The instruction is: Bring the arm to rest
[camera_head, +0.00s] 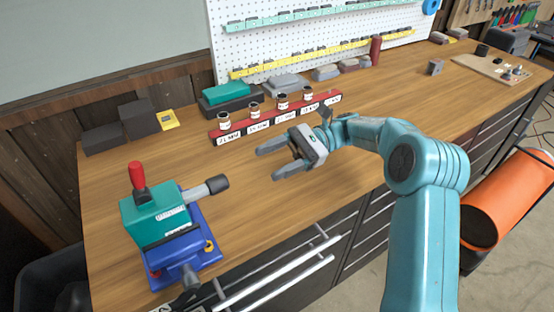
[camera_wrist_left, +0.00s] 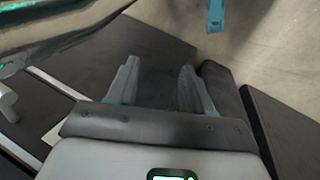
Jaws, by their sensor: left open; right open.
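My right arm reaches in from the right in the head view. Its gripper (camera_head: 268,162) is open and empty, held above the wooden bench top (camera_head: 300,215). It is in front of a red rack (camera_head: 262,125) that holds several small labelled jars. My left gripper (camera_wrist_left: 155,82) shows in the left wrist view, with its two fingers apart and nothing between them. Dark surfaces and pale floor lie beyond its fingers. The left gripper does not show in the head view.
A green and blue device with a red handle (camera_head: 137,174) stands at the bench's front left. Grey boxes (camera_head: 139,118) and a green-topped box (camera_head: 224,95) stand at the back. An orange cylinder (camera_head: 507,195) is at the right. Bench surface around the right gripper is clear.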

